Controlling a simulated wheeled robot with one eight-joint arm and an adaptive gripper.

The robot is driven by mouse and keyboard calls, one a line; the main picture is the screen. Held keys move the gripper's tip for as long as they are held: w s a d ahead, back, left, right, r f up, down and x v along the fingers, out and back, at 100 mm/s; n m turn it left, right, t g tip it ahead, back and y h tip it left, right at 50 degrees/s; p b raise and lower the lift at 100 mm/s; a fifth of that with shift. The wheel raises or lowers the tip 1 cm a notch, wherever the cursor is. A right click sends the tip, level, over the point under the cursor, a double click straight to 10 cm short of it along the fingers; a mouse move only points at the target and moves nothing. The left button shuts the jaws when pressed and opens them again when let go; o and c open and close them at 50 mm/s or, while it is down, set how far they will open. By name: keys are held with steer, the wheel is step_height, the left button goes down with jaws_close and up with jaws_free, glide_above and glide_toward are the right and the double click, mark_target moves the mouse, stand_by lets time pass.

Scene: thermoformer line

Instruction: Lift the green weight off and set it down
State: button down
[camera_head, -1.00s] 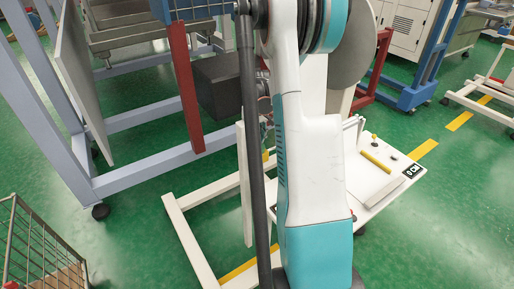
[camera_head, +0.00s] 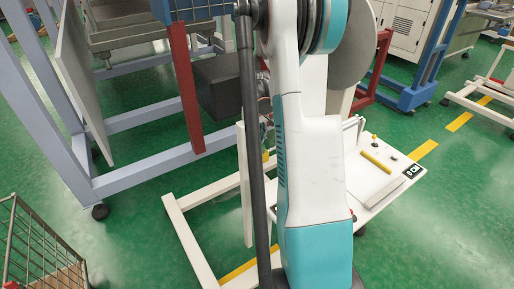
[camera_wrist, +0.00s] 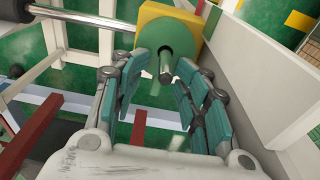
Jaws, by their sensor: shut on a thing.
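The green weight (camera_wrist: 166,36) is a round disc in the upper middle of the wrist view. It sits against a yellow block (camera_wrist: 205,22), and a short metal pin (camera_wrist: 166,70) sticks out of its face towards me. My gripper (camera_wrist: 167,58) has its teal-padded fingers on the left and right of the weight, shut on it at its sides. A shiny steel rod (camera_wrist: 80,17) runs in from the left towards the weight. In the head view my own arm hides the gripper and the weight.
A white board (camera_wrist: 252,75) stands close on the right of my gripper. In the head view a white table (camera_head: 376,208) with a yellow bar (camera_head: 376,162) stands right of my arm. A red post (camera_head: 185,90) and dark box (camera_head: 218,87) are to the left.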

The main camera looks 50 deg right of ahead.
mark_target(254, 143)
steer(key=shift+s+a+f, duration=0.15)
steer(key=shift+f, duration=0.2)
steer(key=shift+w+r+p, duration=0.25)
steer(key=shift+r+p, duration=0.75)
steer(key=shift+r, duration=0.1)
step_height(254, 143, up, 7)
steer(key=p, duration=0.4)
stand_by(0.8)
steer(key=c, duration=2.4)
jaws_free()
steer(key=c, duration=1.8)
jaws_free()
steer(key=shift+c, duration=0.2)
